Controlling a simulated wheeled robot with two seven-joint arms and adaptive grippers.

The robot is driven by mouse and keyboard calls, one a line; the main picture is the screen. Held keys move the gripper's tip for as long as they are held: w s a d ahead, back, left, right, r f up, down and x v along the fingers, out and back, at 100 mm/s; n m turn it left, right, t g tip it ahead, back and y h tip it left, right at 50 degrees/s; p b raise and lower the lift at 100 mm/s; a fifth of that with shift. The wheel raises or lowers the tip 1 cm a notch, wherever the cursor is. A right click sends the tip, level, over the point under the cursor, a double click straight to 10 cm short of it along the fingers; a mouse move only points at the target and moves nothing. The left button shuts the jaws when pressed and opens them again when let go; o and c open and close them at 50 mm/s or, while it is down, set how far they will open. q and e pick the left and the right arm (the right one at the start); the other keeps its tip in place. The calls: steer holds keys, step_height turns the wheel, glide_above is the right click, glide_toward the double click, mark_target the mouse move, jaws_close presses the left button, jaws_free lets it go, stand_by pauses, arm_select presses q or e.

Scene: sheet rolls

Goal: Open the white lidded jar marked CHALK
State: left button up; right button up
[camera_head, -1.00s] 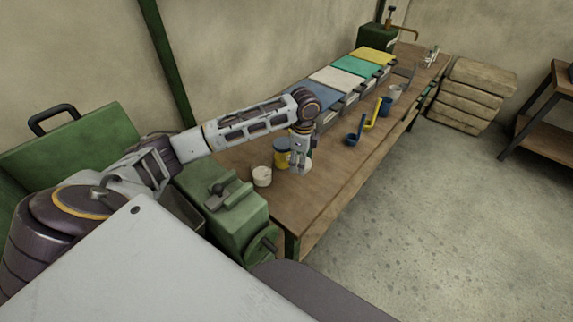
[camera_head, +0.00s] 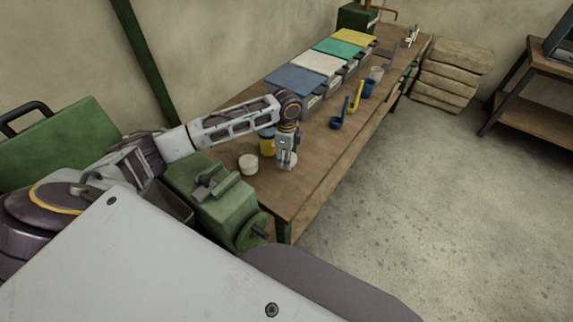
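A small white jar (camera_head: 248,165) stands upright on the near end of the wooden workbench; no marking on it can be read, and I cannot tell whether its lid is on. My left gripper (camera_head: 286,163) points down just to the right of this jar, apart from it. A pale, round, flat thing (camera_head: 293,160) shows at its fingertips; whether it is held or lies on the bench is unclear. I cannot tell whether the fingers are open or shut. My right gripper is out of view.
A yellow tin (camera_head: 267,144) stands behind my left gripper, partly hidden. Blue (camera_head: 337,122) and yellow (camera_head: 356,98) holders and several coloured-topped bins (camera_head: 296,79) stand further along the bench.

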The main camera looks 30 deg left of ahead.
arm_select(q)
steer(key=shift+f, duration=2.5)
steer(key=shift+f, duration=0.1)
steer(key=o, duration=1.1)
steer(key=shift+r, duration=6.1)
steer(key=shift+d, duration=0.1)
